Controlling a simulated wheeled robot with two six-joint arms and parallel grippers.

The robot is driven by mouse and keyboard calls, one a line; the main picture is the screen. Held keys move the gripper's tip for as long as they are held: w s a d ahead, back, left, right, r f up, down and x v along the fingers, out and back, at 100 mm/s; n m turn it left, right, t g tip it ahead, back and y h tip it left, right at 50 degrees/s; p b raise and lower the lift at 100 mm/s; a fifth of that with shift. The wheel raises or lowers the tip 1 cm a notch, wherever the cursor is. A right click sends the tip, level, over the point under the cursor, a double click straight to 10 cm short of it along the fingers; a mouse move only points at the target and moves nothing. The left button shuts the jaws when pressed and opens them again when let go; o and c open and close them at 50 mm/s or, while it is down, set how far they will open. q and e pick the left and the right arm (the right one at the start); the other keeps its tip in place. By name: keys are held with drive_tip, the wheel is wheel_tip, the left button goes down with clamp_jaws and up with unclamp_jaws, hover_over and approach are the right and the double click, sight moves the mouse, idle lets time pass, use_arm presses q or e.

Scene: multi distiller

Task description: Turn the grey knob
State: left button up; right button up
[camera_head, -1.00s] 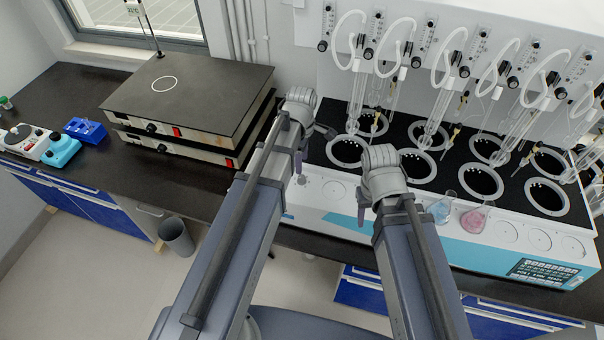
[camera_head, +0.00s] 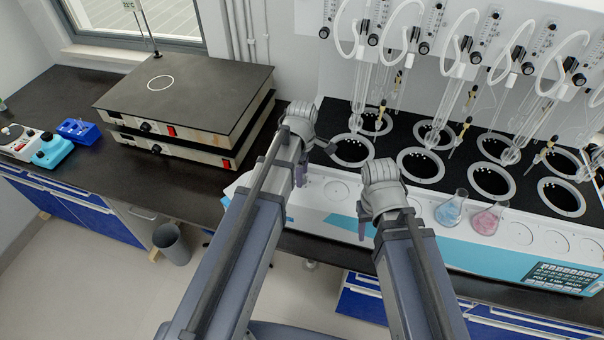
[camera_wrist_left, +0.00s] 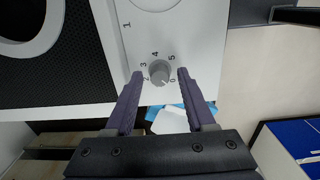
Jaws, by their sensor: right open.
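The grey knob (camera_wrist_left: 159,72) sits on a white panel with printed numbers around it in the left wrist view. My left gripper (camera_wrist_left: 160,78) is open, with one dark finger on each side of the knob and visible gaps between. In the head view my left gripper (camera_head: 315,161) is over the left end of the white distiller (camera_head: 335,213), where the arm hides the knob. My right gripper (camera_head: 362,222) is open over the distiller's front edge, largely hidden by its wrist.
A blue flask (camera_head: 452,208) and a pink flask (camera_head: 488,218) stand on the distiller's front ledge, right of my right arm. Glass tubes hang over the black wells behind. Stacked hot plates (camera_head: 185,95) stand on the counter at left.

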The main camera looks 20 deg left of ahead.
use_arm(q)
clamp_jaws()
drive_tip(key=shift+m, duration=0.3)
idle(0.3)
